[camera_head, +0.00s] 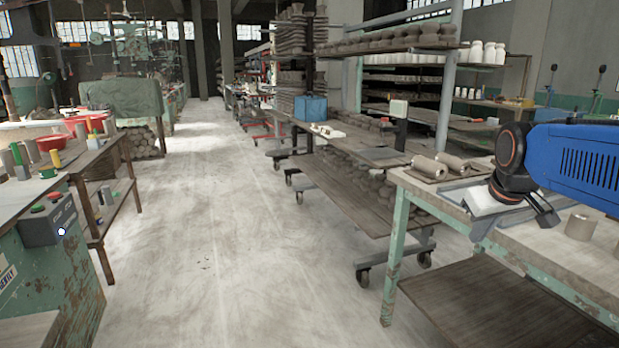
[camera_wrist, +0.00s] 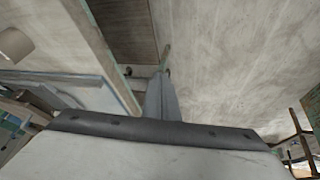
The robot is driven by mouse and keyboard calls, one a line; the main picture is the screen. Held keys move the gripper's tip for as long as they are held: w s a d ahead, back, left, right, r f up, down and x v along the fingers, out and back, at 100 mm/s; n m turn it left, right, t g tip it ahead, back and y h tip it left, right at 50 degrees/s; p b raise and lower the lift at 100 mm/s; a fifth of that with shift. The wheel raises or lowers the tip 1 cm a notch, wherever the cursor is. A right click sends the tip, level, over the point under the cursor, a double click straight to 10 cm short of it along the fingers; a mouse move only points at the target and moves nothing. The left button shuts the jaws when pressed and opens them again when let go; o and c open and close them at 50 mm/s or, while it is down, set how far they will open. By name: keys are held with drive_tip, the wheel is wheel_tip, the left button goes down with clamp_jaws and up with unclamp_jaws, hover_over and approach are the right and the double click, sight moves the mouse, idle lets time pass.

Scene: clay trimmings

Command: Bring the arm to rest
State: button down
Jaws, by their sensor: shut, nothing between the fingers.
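My arm with its blue link (camera_head: 575,160) reaches in from the right in the camera_head view, over the near end of the green-legged worktable (camera_head: 398,245). My gripper (camera_head: 480,230) hangs at the table's left edge, pointing down and to the left. In the camera_wrist view my gripper (camera_wrist: 163,82) has its fingers together, with nothing between them and bare floor beyond. A grey clay cylinder (camera_head: 580,227) stands on the table to the right of the gripper. Pale clay rolls (camera_head: 430,168) lie behind it on a board.
A rolling rack (camera_head: 345,195) with dark clay pieces stands behind the worktable. A bench with a grey button box (camera_head: 48,222) is at the left. The concrete aisle (camera_head: 215,200) between them is clear. A lower shelf (camera_head: 490,300) sits under the worktable.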

drive_tip(key=s+a+f, duration=0.4)
drive_tip(key=s+f, duration=0.3)
drive_tip(key=s, duration=0.3)
drive_tip(key=s+a+f+m+y, duration=0.1)
drive_tip(key=s+a+f, duration=0.3)
drive_tip(key=s+f, duration=0.3)
drive_tip(key=s, duration=0.3)
drive_tip(key=shift+a+g, duration=0.15)
drive_tip(key=shift+g, duration=0.25)
drive_tip(key=shift+w+r, duration=0.1)
